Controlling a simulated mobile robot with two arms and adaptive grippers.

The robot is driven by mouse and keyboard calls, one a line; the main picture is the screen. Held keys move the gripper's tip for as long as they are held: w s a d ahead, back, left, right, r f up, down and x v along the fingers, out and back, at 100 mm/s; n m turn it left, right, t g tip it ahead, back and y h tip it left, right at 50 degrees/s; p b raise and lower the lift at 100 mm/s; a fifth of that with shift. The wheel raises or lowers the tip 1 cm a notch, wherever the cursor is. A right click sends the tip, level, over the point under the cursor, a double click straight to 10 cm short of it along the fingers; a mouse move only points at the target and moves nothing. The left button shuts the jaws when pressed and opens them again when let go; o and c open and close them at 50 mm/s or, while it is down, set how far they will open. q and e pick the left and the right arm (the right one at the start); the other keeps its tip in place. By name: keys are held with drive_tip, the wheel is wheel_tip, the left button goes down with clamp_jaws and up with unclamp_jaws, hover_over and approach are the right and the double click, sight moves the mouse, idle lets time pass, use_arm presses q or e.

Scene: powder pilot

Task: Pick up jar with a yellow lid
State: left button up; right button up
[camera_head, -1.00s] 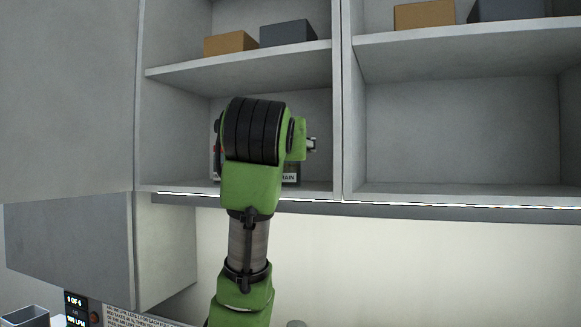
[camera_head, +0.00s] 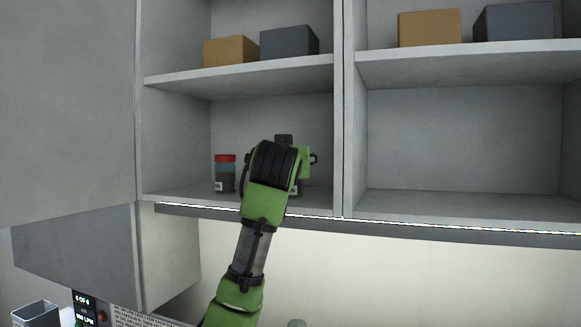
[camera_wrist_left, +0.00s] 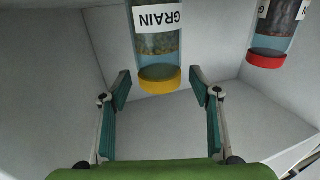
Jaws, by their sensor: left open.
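The jar with a yellow lid (camera_wrist_left: 159,45) appears upside down in the left wrist view, with a white label reading GRAIN. Its yellow lid (camera_wrist_left: 160,80) lies between the fingertips in that picture. My left gripper (camera_wrist_left: 160,88) is open, one finger on each side of the lid, with gaps to both fingers. I cannot tell how far the jar is in depth. In the head view my left arm (camera_head: 265,205) covers the fingers and most or all of this jar.
A jar with a red lid (camera_head: 225,172) stands on the same cabinet shelf, left of my arm; it also shows in the wrist view (camera_wrist_left: 272,35). An upper shelf (camera_head: 235,77) holds a brown box (camera_head: 230,51) and a grey box (camera_head: 289,42). The right compartment's lower shelf (camera_head: 460,205) is clear.

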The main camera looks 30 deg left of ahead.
use_arm(q)
drive_tip(key=shift+x, duration=0.8)
drive_tip(key=shift+w+f, duration=0.1)
drive_tip(key=shift+f, duration=0.05)
drive_tip(key=c, duration=1.4)
use_arm(e)
drive_tip(key=shift+s+a+r, duration=0.1)
drive_tip(key=shift+a+r, duration=0.3)
drive_tip(key=shift+r, duration=0.1)
drive_tip(key=shift+d+f, duration=0.1)
drive_tip(key=shift+d, duration=0.1)
